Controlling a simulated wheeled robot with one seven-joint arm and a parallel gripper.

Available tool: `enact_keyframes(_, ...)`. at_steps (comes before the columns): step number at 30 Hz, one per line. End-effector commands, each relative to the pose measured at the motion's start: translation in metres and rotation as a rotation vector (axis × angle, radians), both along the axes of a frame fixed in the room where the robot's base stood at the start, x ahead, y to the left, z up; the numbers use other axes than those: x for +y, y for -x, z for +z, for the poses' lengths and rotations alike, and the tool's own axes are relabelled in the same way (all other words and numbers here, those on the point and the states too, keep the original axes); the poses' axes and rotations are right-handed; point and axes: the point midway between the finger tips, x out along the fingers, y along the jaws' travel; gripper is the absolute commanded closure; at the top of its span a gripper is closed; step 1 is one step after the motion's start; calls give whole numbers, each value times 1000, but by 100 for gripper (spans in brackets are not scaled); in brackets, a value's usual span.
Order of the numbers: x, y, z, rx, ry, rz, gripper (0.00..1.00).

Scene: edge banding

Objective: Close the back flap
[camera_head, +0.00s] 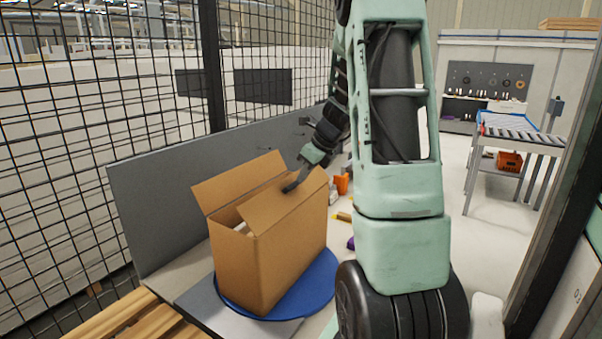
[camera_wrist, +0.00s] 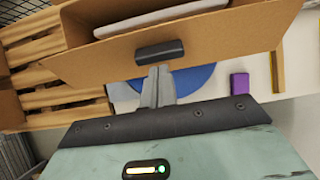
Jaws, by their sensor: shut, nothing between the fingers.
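An open cardboard box (camera_head: 285,260) stands on a blue round turntable (camera_head: 322,285). Its far-left long flap (camera_head: 232,184) stands up and leans outward. The near-right long flap (camera_head: 272,212) slopes over the opening, partly lowered. I cannot tell which of them is the back flap. My gripper (camera_head: 289,187) is shut and empty, with its fingertips at the upper part of the near-right flap; whether they touch is unclear. The wrist view shows the shut fingers (camera_wrist: 160,52) against a cardboard panel (camera_wrist: 220,48). A pale item (camera_wrist: 155,17) lies inside the box.
A grey panel (camera_head: 150,215) and black mesh fence (camera_head: 90,130) stand behind the box. Wooden slats (camera_head: 125,318) lie at front left. A purple block (camera_wrist: 240,83) and an orange bin (camera_head: 342,183) are right of the box. A roller table (camera_head: 510,128) stands far right.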

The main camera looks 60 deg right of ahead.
Motion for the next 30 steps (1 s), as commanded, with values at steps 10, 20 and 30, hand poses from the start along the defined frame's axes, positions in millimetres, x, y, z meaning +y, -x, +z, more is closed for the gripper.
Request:
enact_keyframes(10,0,-12,-11,-1,0,0,100)
enact_keyframes(20,0,-13,-10,-1,0,0,100)
enact_keyframes(30,0,-19,-10,-1,1,-1,100)
